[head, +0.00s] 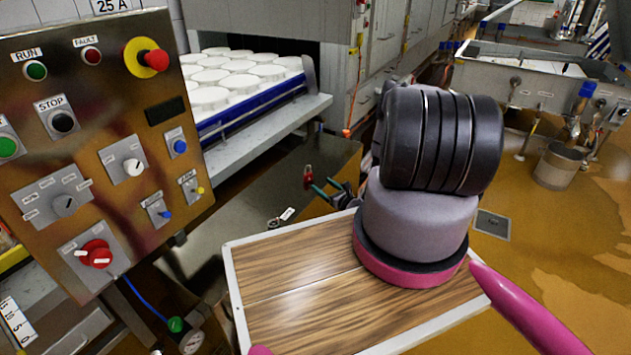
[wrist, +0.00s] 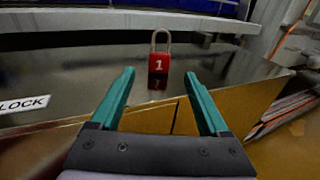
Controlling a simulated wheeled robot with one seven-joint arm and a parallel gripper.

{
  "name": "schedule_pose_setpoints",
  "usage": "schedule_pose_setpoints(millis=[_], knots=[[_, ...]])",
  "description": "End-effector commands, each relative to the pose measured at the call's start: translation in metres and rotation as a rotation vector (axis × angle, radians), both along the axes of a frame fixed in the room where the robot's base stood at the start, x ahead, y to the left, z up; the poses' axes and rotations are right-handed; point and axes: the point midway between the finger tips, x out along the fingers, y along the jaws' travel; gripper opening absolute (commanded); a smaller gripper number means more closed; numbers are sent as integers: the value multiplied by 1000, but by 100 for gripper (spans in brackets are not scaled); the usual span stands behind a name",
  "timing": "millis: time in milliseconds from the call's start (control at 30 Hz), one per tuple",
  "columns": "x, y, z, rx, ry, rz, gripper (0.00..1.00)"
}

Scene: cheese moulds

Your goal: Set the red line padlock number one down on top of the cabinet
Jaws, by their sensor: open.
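The red padlock (wrist: 158,62), marked with a white 1, stands upright with its shackle up on the dark, shiny top of the cabinet (wrist: 60,75) in the wrist view. A faint reflection shows under it. In the head view the padlock (head: 308,172) is small, on the cabinet top (head: 265,185), left of my gripper (head: 325,190). My gripper is open and empty; its two teal fingers (wrist: 159,74) point toward the padlock in the wrist view. The padlock appears just beyond the fingertips, apart from them. My arm hides part of the cabinet in the head view.
A white "LOCK" label (wrist: 24,104) lies on the cabinet top at left. A control panel (head: 95,130) with buttons and knobs stands at left. Behind the cabinet, white moulds (head: 240,75) sit on a blue-edged conveyor (head: 255,103). The cabinet top around the padlock is mostly clear.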

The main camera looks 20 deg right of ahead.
Motion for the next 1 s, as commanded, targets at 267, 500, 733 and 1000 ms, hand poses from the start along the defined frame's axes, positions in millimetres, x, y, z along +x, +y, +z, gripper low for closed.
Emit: schedule_pose_setpoints(millis=[267,500,733,1000], knots=[[-29,-8,1,1,0,-2,79],[-27,-8,6,-2,-6,10,79],[15,15,97,-59,-85,229,79],[34,82,261,-232,-180,661,79]])
